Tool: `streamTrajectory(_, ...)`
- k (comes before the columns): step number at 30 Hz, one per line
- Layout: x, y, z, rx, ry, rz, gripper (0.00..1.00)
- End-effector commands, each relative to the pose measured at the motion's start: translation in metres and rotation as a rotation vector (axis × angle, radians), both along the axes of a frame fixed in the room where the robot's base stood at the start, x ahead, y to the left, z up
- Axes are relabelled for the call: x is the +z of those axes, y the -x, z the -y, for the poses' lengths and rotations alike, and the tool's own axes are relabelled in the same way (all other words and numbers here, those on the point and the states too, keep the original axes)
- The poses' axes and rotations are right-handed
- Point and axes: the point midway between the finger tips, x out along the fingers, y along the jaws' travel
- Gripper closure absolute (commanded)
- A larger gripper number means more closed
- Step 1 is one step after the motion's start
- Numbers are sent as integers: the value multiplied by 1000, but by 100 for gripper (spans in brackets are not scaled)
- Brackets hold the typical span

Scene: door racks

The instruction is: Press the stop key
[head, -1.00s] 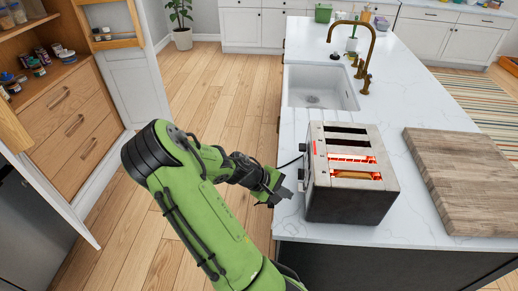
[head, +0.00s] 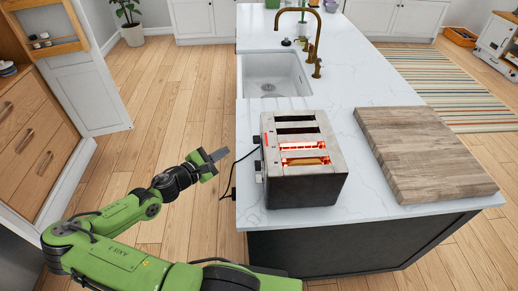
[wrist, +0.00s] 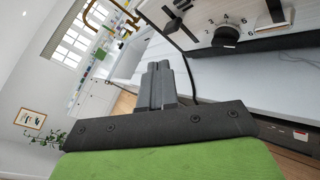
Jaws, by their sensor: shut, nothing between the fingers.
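The toaster (head: 318,189) stands on the white counter near its left edge. Its two nearer slots glow red, and something brown like bread shows in the nearest. Its control side faces left toward my gripper. In the wrist view a dark dial (wrist: 226,36) with numbers around it and a black lever (wrist: 275,10) show on that side. I cannot make out a stop key among the controls. My gripper (head: 224,154) is shut and empty, left of the toaster and apart from it, beyond the counter edge. In the wrist view its closed fingers (wrist: 158,78) point toward the counter.
A black cord (head: 236,165) runs from the toaster over the counter edge near my gripper. A wooden board (head: 420,150) lies right of the toaster. A sink (head: 272,76) with a brass faucet (head: 315,50) is behind it.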

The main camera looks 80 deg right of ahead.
Motion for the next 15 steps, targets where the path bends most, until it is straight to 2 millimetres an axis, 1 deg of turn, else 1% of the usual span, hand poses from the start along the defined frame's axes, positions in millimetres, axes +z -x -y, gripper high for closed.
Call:
streamTrajectory(9,0,45,10,-6,0,-1,100)
streamTrajectory(15,1,71,15,-5,-1,-1,100)
